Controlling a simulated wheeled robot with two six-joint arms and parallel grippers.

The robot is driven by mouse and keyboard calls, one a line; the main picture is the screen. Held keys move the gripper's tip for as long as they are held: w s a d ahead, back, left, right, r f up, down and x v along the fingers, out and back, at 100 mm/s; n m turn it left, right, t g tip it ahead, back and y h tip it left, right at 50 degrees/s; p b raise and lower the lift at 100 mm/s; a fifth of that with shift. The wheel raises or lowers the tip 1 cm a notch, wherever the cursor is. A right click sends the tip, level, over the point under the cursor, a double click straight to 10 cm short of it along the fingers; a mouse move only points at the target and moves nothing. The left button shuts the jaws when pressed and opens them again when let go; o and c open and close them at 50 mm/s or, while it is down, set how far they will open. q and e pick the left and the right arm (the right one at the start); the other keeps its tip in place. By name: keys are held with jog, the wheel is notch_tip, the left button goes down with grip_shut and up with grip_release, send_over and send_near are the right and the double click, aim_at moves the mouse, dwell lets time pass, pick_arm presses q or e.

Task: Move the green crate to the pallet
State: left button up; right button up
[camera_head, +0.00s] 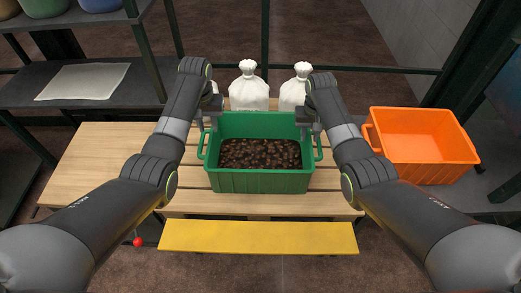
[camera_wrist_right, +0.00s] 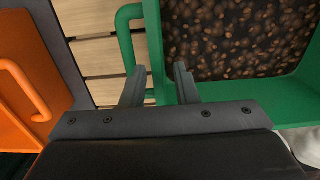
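The green crate (camera_head: 262,181), filled with brown bean-like pieces (camera_head: 260,153), sits level over wooden slats (camera_head: 200,200) that look like the pallet. It has a loop handle on its left and right sides. My left gripper (camera_head: 209,118) is at the crate's far left corner; its fingers are too small to judge. My right gripper (camera_head: 311,131) is at the far right corner. In the right wrist view, its fingers (camera_wrist_right: 160,75) are apart, with the green side wall between them and gaps showing. The crate's underside is hidden.
Two tied white sacks (camera_head: 248,90) stand just behind the crate. An orange crate (camera_head: 420,137) is at the right on a dark shelf. A yellow bar (camera_head: 257,237) runs along the front. A wooden surface (camera_head: 95,165) at the left is clear. Dark posts and shelves stand behind.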

notch_tip(320, 180, up, 7)
jog(key=shift+f, duration=0.2)
dwell(0.6)
